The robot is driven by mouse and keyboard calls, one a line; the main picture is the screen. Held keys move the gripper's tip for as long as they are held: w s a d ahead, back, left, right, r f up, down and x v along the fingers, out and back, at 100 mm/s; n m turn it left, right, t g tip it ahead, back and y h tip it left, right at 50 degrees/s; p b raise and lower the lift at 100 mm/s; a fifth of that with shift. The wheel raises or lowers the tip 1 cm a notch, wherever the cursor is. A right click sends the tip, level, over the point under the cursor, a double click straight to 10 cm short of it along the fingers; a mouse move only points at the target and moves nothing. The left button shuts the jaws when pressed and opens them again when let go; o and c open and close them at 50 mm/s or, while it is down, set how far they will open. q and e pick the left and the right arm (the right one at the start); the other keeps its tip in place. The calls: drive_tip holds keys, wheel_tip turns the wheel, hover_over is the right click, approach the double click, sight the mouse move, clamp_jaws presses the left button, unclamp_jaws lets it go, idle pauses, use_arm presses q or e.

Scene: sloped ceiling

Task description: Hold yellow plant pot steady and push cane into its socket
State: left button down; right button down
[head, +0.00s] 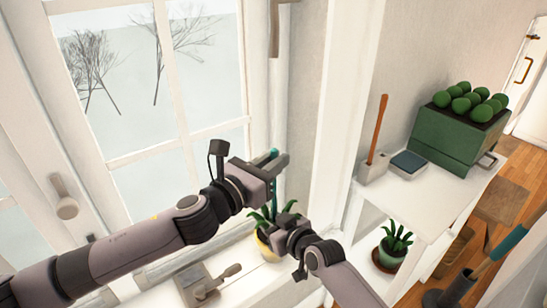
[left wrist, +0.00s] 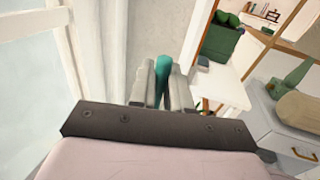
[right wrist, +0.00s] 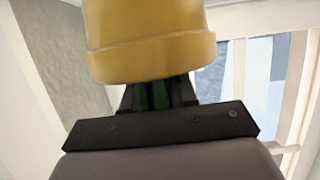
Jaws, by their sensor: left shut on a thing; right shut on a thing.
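The yellow plant pot (head: 262,246) stands on the white window sill with green leaves (head: 262,218) above it. It fills the top of the right wrist view (right wrist: 150,45), with its rim facing my gripper. My right gripper (head: 277,236) is shut at the pot's near right side; green shows between its fingers, and the exact contact is hidden. My left gripper (head: 280,163) is shut on the teal cane (head: 273,154), above the plant. The cane also shows between the fingers in the left wrist view (left wrist: 162,72). Its lower end and the socket are hidden, so I cannot tell whether they meet.
The window (head: 130,80) is close on the left. A grey tray with a trowel (head: 208,284) lies on the sill. At right, a white shelf (head: 425,195) holds a green crate (head: 455,135) of round plants; a potted plant (head: 391,245) stands lower.

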use_arm(q)
drive_tip(key=shift+f, duration=0.15)
drive_tip(key=c, duration=1)
unclamp_jaws()
drive_tip(key=shift+s, duration=0.1)
drive_tip(key=v, duration=1.2)
